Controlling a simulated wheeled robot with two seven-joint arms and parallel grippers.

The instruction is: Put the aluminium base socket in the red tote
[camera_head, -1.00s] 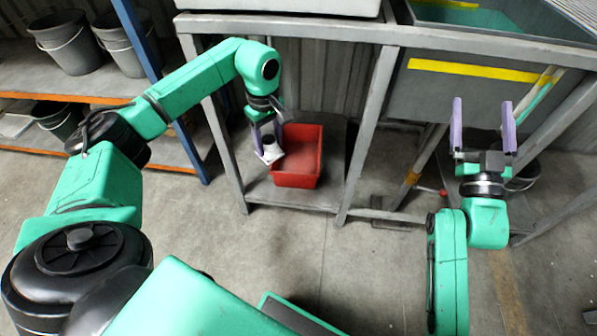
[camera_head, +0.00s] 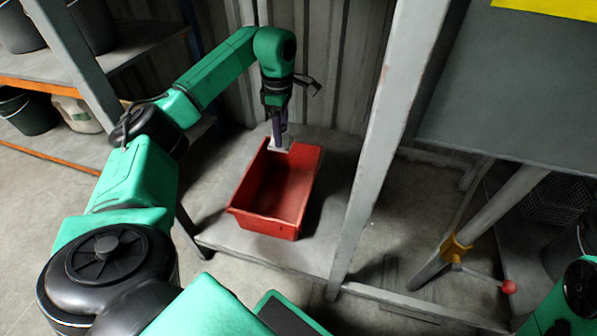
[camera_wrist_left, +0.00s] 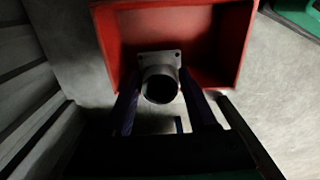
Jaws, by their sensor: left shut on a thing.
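The red tote (camera_head: 262,224) stands on the lower grey shelf, and the visible part of its floor is bare. My left gripper (camera_head: 280,143) points down at the tote's far end. It is shut on the aluminium base socket (camera_head: 283,150), a pale piece partly hidden by the fingers. In the left wrist view the socket (camera_wrist_left: 159,60) shows a square flange with corner holes and a round dark opening, between the two fingers. It overlaps the edge of the tote (camera_wrist_left: 230,70) there; whether it touches the tote I cannot tell. My right gripper is out of view.
A grey frame post (camera_head: 385,140) rises just right of the tote. A corrugated wall stands close behind. The grey shelf (camera_head: 265,255) has bare room in front of the tote. A rack with buckets (camera_head: 25,112) is at the left.

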